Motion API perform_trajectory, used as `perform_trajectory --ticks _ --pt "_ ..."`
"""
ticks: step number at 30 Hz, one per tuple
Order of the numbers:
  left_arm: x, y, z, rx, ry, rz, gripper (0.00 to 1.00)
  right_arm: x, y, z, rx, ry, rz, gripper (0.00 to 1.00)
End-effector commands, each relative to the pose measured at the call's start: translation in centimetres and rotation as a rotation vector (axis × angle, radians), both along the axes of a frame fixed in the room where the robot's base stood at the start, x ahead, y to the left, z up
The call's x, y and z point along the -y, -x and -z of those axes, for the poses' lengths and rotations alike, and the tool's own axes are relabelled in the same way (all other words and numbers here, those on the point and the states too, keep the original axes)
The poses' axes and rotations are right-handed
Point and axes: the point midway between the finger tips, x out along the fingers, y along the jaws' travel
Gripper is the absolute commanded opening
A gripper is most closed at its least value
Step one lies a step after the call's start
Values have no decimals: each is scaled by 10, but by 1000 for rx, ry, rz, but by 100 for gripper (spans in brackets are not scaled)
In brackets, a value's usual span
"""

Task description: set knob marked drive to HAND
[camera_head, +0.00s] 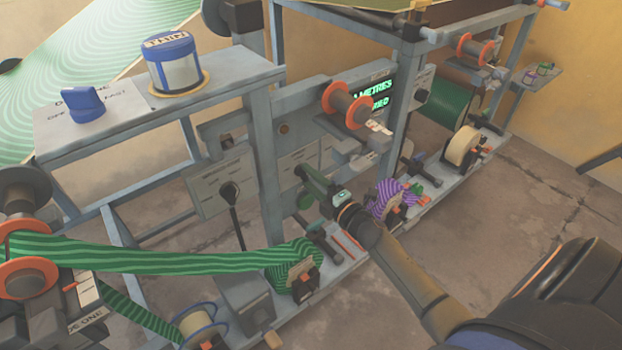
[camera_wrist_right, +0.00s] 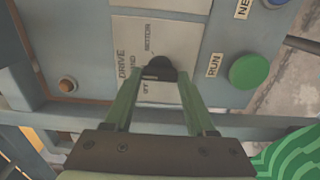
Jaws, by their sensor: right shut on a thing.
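The knob marked DRIVE (camera_wrist_right: 160,68) is dark and sits on a pale label plate in the right wrist view. The plate reads MOTOR above the knob, OFF below it, and a partly covered word, seemingly HAND, to its left. I cannot tell exactly which word its pointer faces. My right gripper (camera_wrist_right: 160,84) is shut on the knob, with one green finger on each side. In the head view my right gripper (camera_head: 312,184) reaches from the lower right to the machine's front panel, where the knob is not clearly visible. My left gripper is out of view.
A green RUN button (camera_wrist_right: 249,71) is right of the knob, with a blue button above it. Green striped web (camera_head: 150,258) runs below left of my right gripper. A purple striped roll (camera_head: 385,196) is close beside my right wrist. A blue knob (camera_head: 88,105) sits on the upper shelf.

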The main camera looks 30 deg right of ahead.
Motion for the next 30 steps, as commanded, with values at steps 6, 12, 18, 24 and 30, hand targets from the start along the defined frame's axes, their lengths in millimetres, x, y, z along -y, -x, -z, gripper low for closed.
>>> perform_trajectory --ticks 6,12,18,24,30 --pt "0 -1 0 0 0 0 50 0 0 0 -1 1 -1 61" --pt "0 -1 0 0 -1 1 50 0 0 0 -1 2 0 83" --pt "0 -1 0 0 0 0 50 0 0 0 0 2 0 86" --pt "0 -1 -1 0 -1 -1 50 1 7 1 -2 1 1 86" --pt "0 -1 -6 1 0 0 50 3 40 1 -3 1 0 86"
